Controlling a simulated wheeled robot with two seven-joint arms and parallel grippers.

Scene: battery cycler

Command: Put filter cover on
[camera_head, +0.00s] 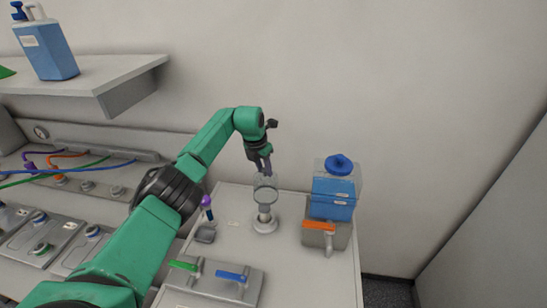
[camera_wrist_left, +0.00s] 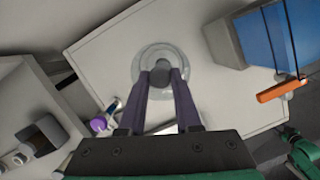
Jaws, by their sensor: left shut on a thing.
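The filter cover (camera_head: 265,182) is a clear, round piece with a grey knob on top. My left gripper (camera_head: 264,168) comes from above and is shut on the knob, holding the cover roughly upright. The wrist view shows the left gripper (camera_wrist_left: 163,76) with both purple fingers against the knob, and the clear cover (camera_wrist_left: 140,62) as a round rim around it. Directly below is the pale filter stand (camera_head: 264,225) on the cabinet top. I cannot tell whether cover and stand touch.
A blue container (camera_head: 333,198) stands right of the stand, with an orange valve handle (camera_head: 319,226) in front. A purple-topped tool (camera_head: 207,205) is to the left. Green (camera_head: 184,266) and blue (camera_head: 232,276) valve handles are at the front. The wall is behind.

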